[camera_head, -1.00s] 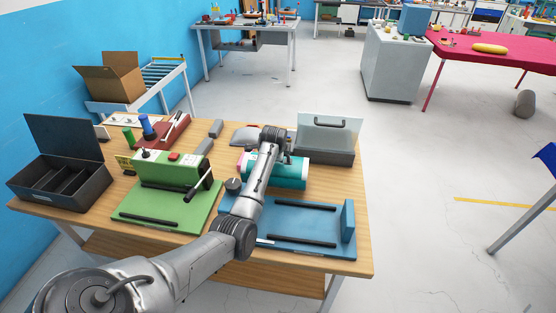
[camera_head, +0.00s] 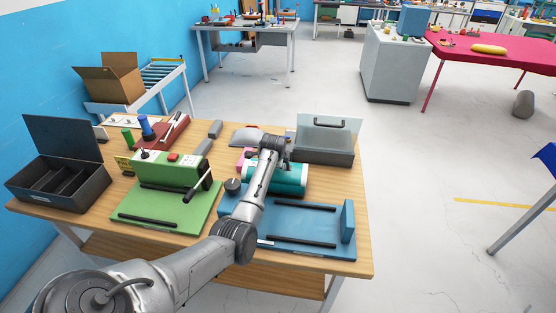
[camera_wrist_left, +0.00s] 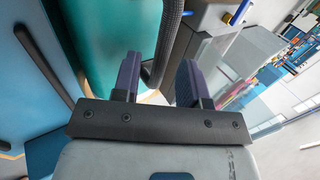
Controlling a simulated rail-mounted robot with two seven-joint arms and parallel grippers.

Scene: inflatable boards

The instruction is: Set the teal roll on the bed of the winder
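The teal roll (camera_head: 290,181) lies crosswise behind the blue bed of the winder (camera_head: 303,223), which has two dark rails and a blue upright plate at its right end. My left gripper (camera_head: 274,147) is at the roll, and my arm covers part of the roll. In the left wrist view, the teal roll (camera_wrist_left: 110,45) fills the space left of the fingers. Whether the roll is clear of the table cannot be told. My right gripper is not in view.
A green machine (camera_head: 170,172) on a green base stands left of the blue bed. A dark knob (camera_head: 233,186) is between them. A grey box with a clear lid (camera_head: 325,143) stands behind the roll. A dark open case (camera_head: 62,185) is at the far left.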

